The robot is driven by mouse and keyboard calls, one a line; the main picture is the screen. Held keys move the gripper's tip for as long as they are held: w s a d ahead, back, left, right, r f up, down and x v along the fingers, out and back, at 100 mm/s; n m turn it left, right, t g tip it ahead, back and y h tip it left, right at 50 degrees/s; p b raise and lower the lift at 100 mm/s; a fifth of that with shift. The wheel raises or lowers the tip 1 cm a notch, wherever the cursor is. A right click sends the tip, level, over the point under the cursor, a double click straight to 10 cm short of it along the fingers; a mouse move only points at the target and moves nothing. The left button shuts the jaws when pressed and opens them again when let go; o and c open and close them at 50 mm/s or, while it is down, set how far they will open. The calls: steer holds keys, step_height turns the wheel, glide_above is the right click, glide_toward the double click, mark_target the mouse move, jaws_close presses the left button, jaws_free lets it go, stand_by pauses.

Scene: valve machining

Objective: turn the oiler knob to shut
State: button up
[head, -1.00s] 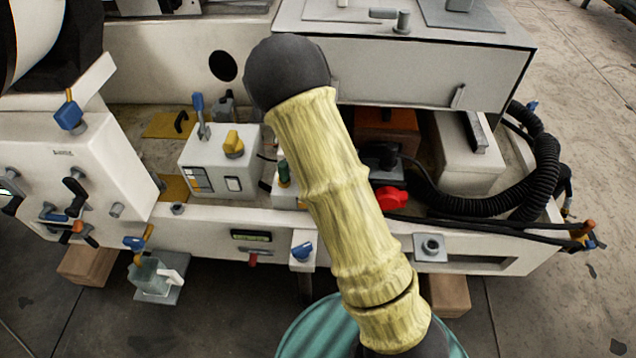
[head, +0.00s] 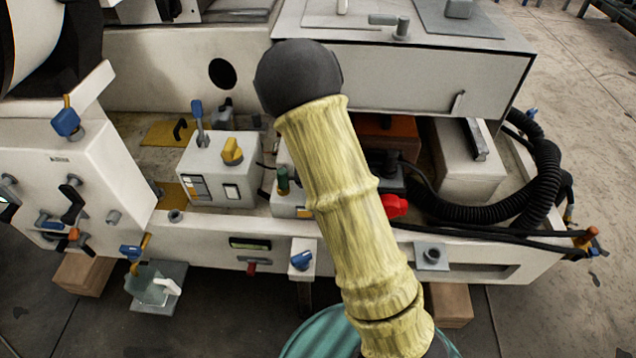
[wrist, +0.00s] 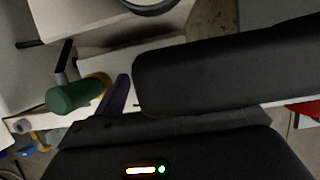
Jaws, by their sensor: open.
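The frames do not settle which fitting is the oiler knob. In the head view a clear cup (head: 152,288) with a blue knob (head: 131,252) above it hangs at the machine's lower left. A green knob (head: 283,179) stands by a small white box near the middle. The wrist view shows a green cylinder (wrist: 75,96) with a yellow collar, left of my gripper (wrist: 128,90). The dark fingers are apart, with nothing seen between them.
A white control box (head: 222,168) carries a blue lever and a yellow knob. A red knob (head: 395,206) sits right of my arm. Another blue knob (head: 302,259) is on the front rail. Thick black hoses (head: 500,205) curve at the right. Open floor (head: 590,100) lies beyond.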

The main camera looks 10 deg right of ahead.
steer(key=p+v, duration=1.1)
steer(key=v, duration=0.6)
steer(key=shift+s+r, duration=0.15)
steer(key=shift+a, duration=0.1)
steer(key=s+d+r+m+g+y, duration=0.1)
steer(key=s+r+m, duration=0.45)
steer(key=m, duration=1.05)
steer(key=s+d+r+m, duration=0.1)
steer(key=s+r+m, duration=0.2)
steer(key=s+m, duration=0.9)
steer(key=w+r+m+p, duration=0.3)
steer(key=r+m+p, duration=0.1)
steer(key=r+p, duration=2.5)
steer(key=shift+r+m+g, duration=0.2)
steer(key=shift+m+g, duration=0.1)
steer(key=shift+w, duration=0.1)
steer(key=shift+c, duration=0.2)
